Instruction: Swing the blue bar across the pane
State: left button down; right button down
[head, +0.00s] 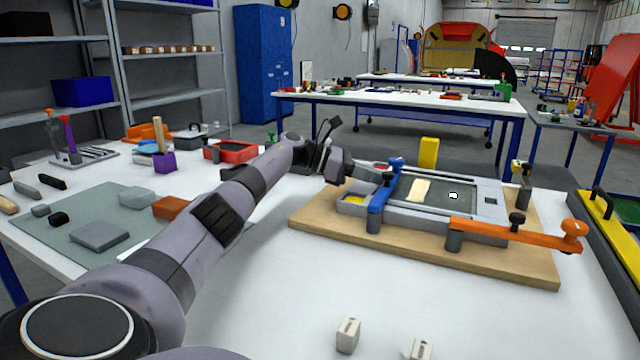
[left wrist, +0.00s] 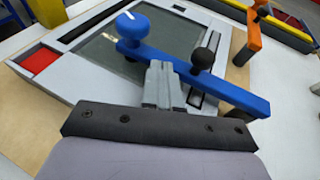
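The blue bar (head: 381,196) lies along the left end of the framed pane (head: 470,197). It has a round blue knob (head: 396,163) at its far end. The left wrist view also shows the bar (left wrist: 215,82), with a black knob on it, and the dark pane (left wrist: 150,48) behind. My left gripper (head: 368,177) is at the bar's left side; in the left wrist view its fingers (left wrist: 162,75) are together beside the bar, close to the blue knob's end. I cannot tell whether they touch the bar. My right gripper is out of view.
The frame sits on a wooden board (head: 400,252). An orange bar (head: 505,232) with a knob extends past the board's right edge. A yellow block (head: 428,152) stands behind. Two small pale blocks (head: 348,335) lie in front. White tabletop in front of the board is mostly clear.

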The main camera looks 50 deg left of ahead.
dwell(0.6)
pick_arm(q)
jog(key=shift+v, duration=3.5)
jog(key=shift+r, duration=0.15)
